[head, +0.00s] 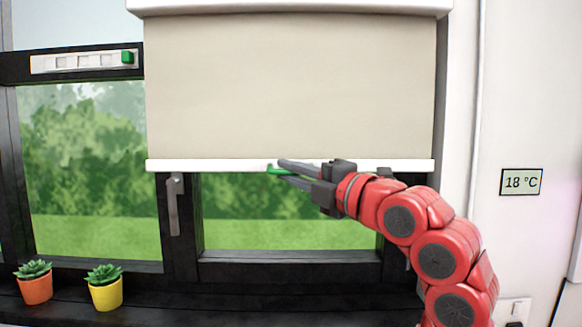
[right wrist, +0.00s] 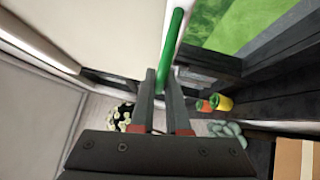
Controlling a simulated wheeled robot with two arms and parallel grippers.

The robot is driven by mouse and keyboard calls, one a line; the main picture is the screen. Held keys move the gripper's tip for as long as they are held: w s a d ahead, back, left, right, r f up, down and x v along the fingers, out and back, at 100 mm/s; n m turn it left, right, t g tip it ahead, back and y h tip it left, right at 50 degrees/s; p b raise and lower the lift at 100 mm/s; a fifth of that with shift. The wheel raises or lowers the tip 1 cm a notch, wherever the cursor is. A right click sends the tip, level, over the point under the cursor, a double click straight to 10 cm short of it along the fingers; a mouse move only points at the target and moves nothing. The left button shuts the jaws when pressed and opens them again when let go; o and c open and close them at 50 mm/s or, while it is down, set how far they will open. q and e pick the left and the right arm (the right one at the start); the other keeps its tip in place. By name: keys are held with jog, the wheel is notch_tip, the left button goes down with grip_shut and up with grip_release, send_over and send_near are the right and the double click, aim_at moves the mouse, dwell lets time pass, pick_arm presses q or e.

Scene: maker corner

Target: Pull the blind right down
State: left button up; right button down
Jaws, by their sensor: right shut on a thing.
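The beige roller blind (head: 290,85) hangs partway down over the right-hand window in the head view. Its white bottom bar (head: 210,165) lies level across the window, with glass showing below it. A green pull handle (head: 277,170) sits at the middle of the bar. My right gripper (head: 283,172) is shut on the green handle, reaching in from the right. In the right wrist view the green handle (right wrist: 173,50) runs between the fingers (right wrist: 160,85), and the blind's cloth (right wrist: 100,25) shows at upper left. My left gripper is not in view.
Two potted plants, one orange (head: 36,287) and one yellow (head: 105,291), stand on the dark sill at left. A window handle (head: 175,205) sticks out just below the bar. A wall display (head: 521,182) reads 18 °C.

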notch_tip(320, 180, down, 31)
jog(key=b, duration=2)
jog(key=shift+b, duration=0.4)
jog(key=shift+f, duration=0.15)
jog(key=c, duration=0.9)
grip_release()
jog(key=p+v, duration=0.2)
jog(key=v, duration=1.5)
jog(key=shift+d, duration=0.2)
